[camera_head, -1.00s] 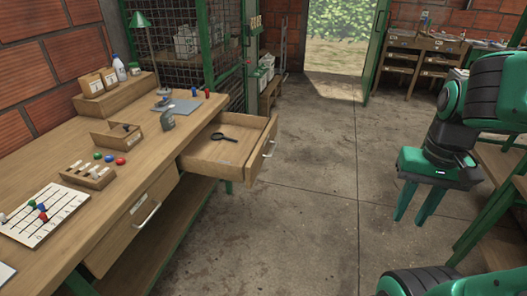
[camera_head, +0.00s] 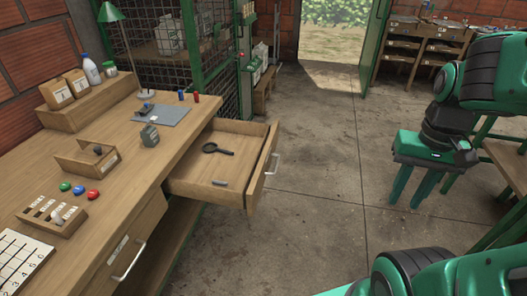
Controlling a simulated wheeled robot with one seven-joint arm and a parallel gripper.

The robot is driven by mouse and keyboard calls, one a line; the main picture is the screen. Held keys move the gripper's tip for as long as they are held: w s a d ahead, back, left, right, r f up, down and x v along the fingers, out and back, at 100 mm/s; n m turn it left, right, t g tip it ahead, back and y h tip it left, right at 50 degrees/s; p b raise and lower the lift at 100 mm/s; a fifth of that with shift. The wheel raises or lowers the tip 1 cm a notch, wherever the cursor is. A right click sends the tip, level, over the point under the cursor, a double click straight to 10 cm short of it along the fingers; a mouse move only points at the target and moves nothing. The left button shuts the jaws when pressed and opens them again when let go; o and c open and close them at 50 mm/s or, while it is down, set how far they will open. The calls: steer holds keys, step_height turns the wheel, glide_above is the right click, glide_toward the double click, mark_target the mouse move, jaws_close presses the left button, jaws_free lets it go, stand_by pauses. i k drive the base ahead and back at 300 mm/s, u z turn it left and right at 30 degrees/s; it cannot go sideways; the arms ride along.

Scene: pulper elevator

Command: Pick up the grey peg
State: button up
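A small grey peg-like piece (camera_head: 220,183) lies on its side on the floor of the open drawer (camera_head: 193,190), near the drawer's front right. A black magnifying glass (camera_head: 217,149) lies behind it in the same drawer. My gripper (camera_head: 409,203) hangs over the concrete floor at the right, fingers pointing down. Its two green fingers are apart with nothing between them. It is well to the right of the drawer and not touching anything.
The workbench (camera_head: 140,190) fills the left side. The floor (camera_head: 300,220) between drawer and gripper is clear.

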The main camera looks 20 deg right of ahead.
mark_target(213, 182)
steer(key=i, duration=0.3)
steer(key=u, duration=0.05)
steer(key=k, duration=1.3)
steer(key=u, duration=0.55)
steer(key=i, duration=1.3)
steer(key=z, duration=0.4)
steer(key=i, duration=0.55)
steer(key=z, duration=0.5)
